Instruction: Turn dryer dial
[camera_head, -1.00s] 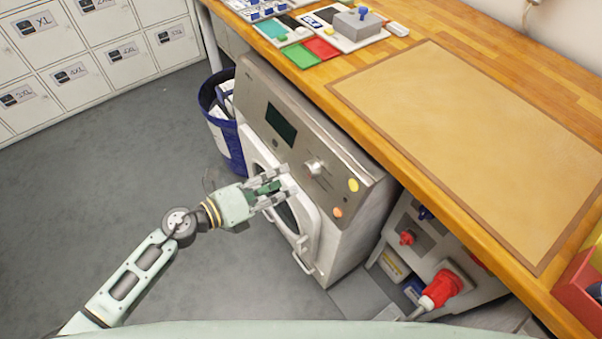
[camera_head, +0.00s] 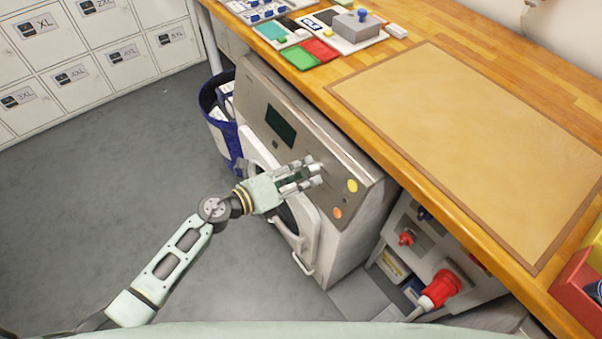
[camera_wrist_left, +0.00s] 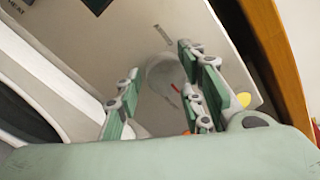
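The dryer (camera_head: 350,222) is a grey and white front-loader under the bench, with a dark display (camera_head: 281,126) on its sloped panel. My left gripper (camera_head: 308,174) is at that panel, its fingers open and pointing at the dial. In the left wrist view the round grey dial (camera_wrist_left: 160,72) with a red mark shows between the open fingers (camera_wrist_left: 158,92). I cannot tell whether they touch it. In the head view the fingers cover most of the dial. My right gripper is not in view.
A yellow button (camera_head: 352,186) and an orange button (camera_head: 337,213) sit right of the dial. The wooden bench (camera_head: 315,84) overhangs behind the panel. A blue bin (camera_head: 222,125) stands left of the dryer, and a red plug (camera_head: 440,288) is to its right. The floor at left is clear.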

